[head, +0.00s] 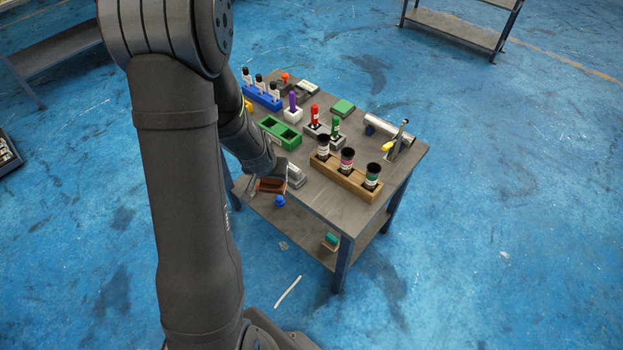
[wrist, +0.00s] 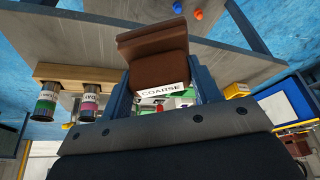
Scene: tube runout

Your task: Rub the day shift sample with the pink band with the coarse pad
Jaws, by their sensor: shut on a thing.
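My gripper (wrist: 160,90) is shut on the coarse pad (wrist: 155,62), a brown block with a white label reading COARSE. In the head view the pad (head: 271,185) is held at the table's near left edge, apart from the samples. The pink-banded sample (head: 347,160) is a dark-topped vial standing in the middle of a wooden rack (head: 345,182). It also shows in the wrist view (wrist: 90,101), left of the pad, with a label that seems to read DAY. A green-banded vial (head: 372,175) stands at one side of it and another dark-capped vial (head: 323,147) at the other.
Behind the rack stand a red tube (head: 314,112) and a green tube (head: 335,126) in grey blocks. A green two-slot holder (head: 280,132), a blue rack (head: 262,97) of vials and a metal cylinder (head: 388,127) are also on the table. A grey block lies beside my gripper.

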